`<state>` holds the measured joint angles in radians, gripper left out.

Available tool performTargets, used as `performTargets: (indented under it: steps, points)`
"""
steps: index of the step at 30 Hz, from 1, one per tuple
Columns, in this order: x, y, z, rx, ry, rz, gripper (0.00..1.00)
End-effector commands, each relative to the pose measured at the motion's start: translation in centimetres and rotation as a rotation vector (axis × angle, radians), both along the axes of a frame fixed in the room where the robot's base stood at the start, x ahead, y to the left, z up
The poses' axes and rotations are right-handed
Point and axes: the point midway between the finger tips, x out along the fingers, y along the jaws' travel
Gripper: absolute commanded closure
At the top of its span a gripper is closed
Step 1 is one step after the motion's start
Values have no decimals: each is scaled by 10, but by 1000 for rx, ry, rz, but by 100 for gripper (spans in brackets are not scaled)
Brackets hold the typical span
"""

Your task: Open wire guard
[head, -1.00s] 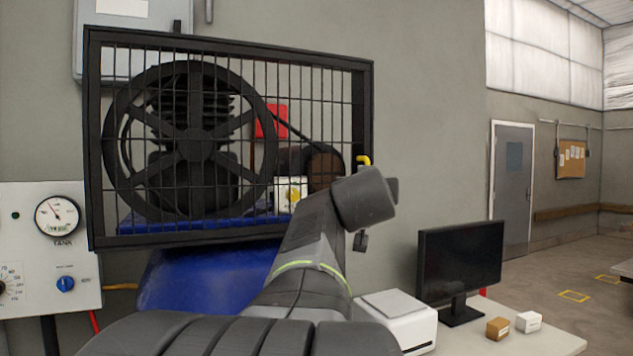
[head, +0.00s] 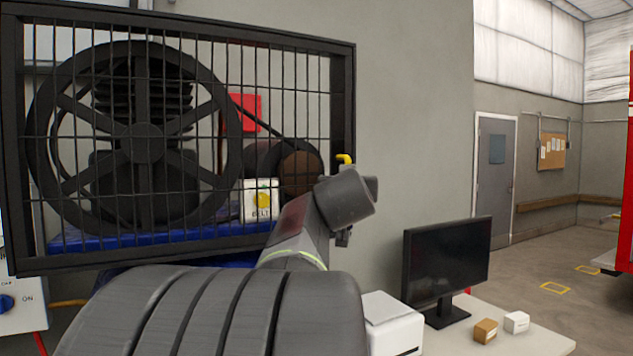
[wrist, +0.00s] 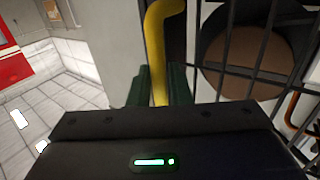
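The wire guard (head: 180,253) is a black-framed mesh standing in front of a dark compressor with a large spoked wheel (head: 140,143). I see no clear gap at its edges. A yellow handle (head: 345,159) is at the guard's right edge. In the wrist view the yellow handle (wrist: 157,50) runs down between the dark green fingers of my gripper (wrist: 160,88). The fingers sit against it on both sides. In the head view my arm's end hides the lower handle and the fingers. The guard's wires (wrist: 220,55) are right of the gripper.
A monitor (head: 446,262), a white box-shaped device (head: 392,322) and two small boxes (head: 485,331) are on a table at lower right. A panel with a blue knob (head: 6,302) is at the left edge. Open floor lies at the far right.

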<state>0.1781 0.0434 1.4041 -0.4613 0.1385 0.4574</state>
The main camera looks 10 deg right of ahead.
Motion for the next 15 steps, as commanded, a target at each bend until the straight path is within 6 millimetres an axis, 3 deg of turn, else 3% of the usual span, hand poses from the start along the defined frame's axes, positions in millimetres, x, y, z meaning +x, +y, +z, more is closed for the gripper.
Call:
performTargets:
  steps: [6,9,15]
  points:
    - [0,0,0,0,0,0,82]
    - [0,0,0,0,0,0,100]
    - [0,0,0,0,0,0,100]
